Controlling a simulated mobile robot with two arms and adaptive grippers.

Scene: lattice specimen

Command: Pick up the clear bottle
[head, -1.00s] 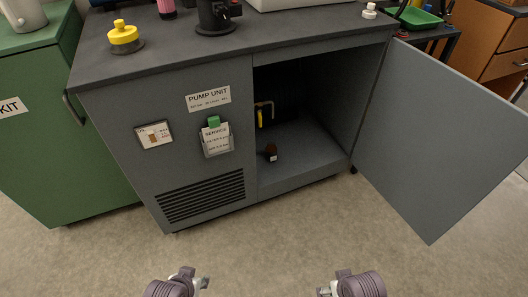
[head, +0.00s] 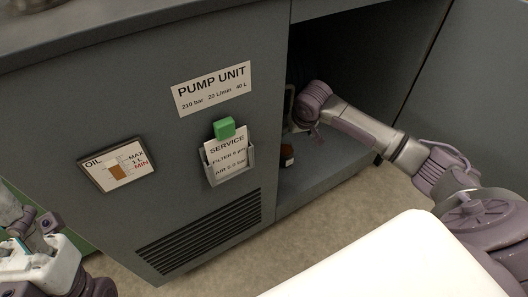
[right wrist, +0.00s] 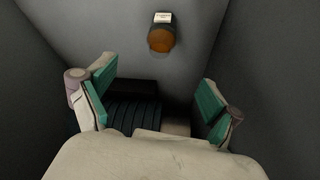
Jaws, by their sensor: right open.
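I see no clear bottle in either view. A small brown bottle (head: 287,157) with a pale label stands on the cabinet floor in the head view. In the right wrist view the brown bottle (right wrist: 160,40) shows at the top, beyond my fingers and apart from them. My right gripper (right wrist: 155,97) is open and empty, its two green-padded fingers spread wide. In the head view my right arm reaches into the open cabinet and its wrist hides most of the gripper. My left gripper (head: 30,225) is at the lower left edge, partly cut off; its opening is unclear.
The grey pump unit cabinet (head: 225,45) has an oil gauge (head: 117,163), a service card holder (head: 229,160) and a vent (head: 200,235) on its front. Its door (head: 490,100) stands open at the right. A dark ribbed part (right wrist: 133,112) lies between my fingers in the wrist view.

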